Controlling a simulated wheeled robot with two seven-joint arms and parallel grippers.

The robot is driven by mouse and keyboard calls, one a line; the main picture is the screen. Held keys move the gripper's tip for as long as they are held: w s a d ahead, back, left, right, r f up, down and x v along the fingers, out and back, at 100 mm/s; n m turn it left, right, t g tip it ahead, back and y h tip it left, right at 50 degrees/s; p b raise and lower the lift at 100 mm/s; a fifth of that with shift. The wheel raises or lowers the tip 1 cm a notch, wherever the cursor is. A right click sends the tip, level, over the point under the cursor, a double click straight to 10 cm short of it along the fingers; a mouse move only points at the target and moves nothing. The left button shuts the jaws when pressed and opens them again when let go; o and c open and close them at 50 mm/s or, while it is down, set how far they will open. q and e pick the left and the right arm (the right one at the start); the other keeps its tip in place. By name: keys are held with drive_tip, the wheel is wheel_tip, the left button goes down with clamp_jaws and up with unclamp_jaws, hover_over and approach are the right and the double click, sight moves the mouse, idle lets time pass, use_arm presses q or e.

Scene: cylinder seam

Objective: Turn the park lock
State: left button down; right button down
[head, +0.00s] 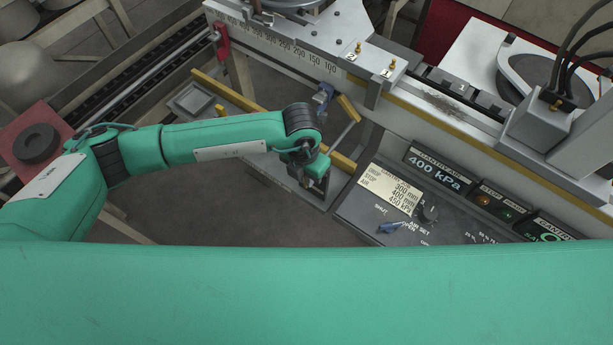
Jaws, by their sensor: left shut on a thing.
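My left gripper (314,178) reaches in from the left and points down over the yellow-edged platform in the middle of the head view. It is shut on a small dark part, seemingly the park lock (312,190), which the wrist and fingers mostly hide. I cannot tell how far the lock is turned. A thin metal rod (342,137) runs from near the gripper up to a short yellow bar. My right gripper is not in view.
A control panel (440,190) with a 400 kPa display, a knob (428,212) and a blue lever (391,227) stands close at right. A scaled rail (290,50) with a red handle (222,42) lies behind. A broad green link of mine covers the bottom.

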use_arm(q)
drive_tip(key=g+h+b, duration=0.1)
drive_tip(key=h+b, duration=0.1)
drive_tip(key=b, duration=0.2)
drive_tip(key=g+h+b, duration=0.2)
drive_tip(key=h+b, duration=0.1)
drive_tip(key=b, duration=0.2)
drive_tip(key=g+h+b, duration=0.2)
drive_tip(key=b, duration=0.2)
drive_tip(key=shift+w+a+f+b, duration=0.2)
drive_tip(key=shift+w+a+b, duration=0.15)
drive_tip(key=shift+b, duration=0.05)
drive_tip(key=c, duration=1.5)
unclamp_jaws()
drive_tip(key=shift+a, duration=0.1)
